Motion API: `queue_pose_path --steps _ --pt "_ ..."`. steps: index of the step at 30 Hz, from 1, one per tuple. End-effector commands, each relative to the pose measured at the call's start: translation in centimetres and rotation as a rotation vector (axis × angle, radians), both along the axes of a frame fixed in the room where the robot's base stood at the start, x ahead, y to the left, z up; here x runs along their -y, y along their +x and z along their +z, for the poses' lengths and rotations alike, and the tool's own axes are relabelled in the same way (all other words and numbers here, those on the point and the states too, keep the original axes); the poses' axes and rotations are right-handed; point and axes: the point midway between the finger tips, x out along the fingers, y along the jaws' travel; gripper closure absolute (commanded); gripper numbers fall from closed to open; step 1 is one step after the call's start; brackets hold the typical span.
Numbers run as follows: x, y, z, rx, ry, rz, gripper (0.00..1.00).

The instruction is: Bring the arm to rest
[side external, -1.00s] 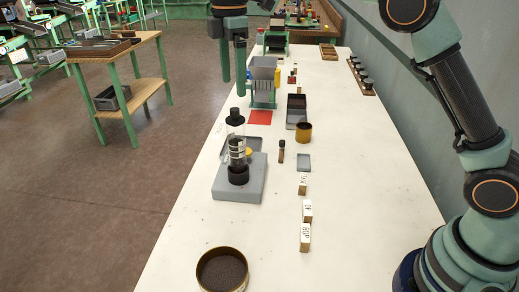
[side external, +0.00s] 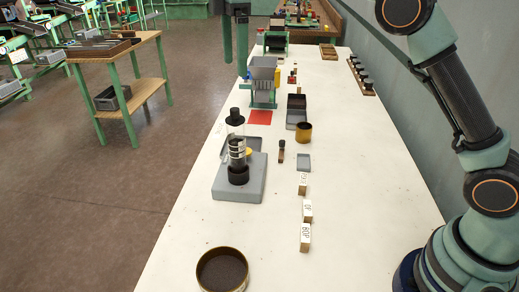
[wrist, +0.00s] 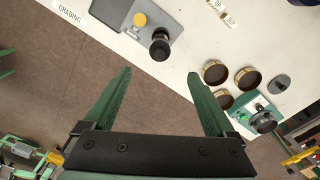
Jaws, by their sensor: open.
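My gripper (side external: 235,50) is at the top of the side view, raised above the far left edge of the white table (side external: 350,180). Its two green fingers hang down, spread apart and empty. In the wrist view my gripper (wrist: 160,95) is open, with nothing between the fingers but brown floor and the table's edge. My arm stands at the right of the side view. The grey sorter base with a clear cylinder (side external: 237,160) stands on the table, apart from the fingers.
A brass sieve pan (side external: 222,270) sits at the near end. Labelled blocks (side external: 305,237), a small dark bottle (side external: 281,152), a brass cup (side external: 304,132) and a blue-green hopper stand (side external: 263,85) stand on the table. A wooden side table (side external: 120,50) is on the left. The table's right part is largely clear.

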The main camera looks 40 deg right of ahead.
Motion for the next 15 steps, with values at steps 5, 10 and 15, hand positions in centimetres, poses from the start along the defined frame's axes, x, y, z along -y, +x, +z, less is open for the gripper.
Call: queue_pose_path --steps 5,10,15 --pt "2.1 -1.7 1.6 0.059 0.02 -0.169 0.1" --pt "4.4 -4.3 2.3 0.13 0.054 -0.375 0.1" --pt "6.6 -7.5 2.0 0.194 0.096 -0.577 0.1"
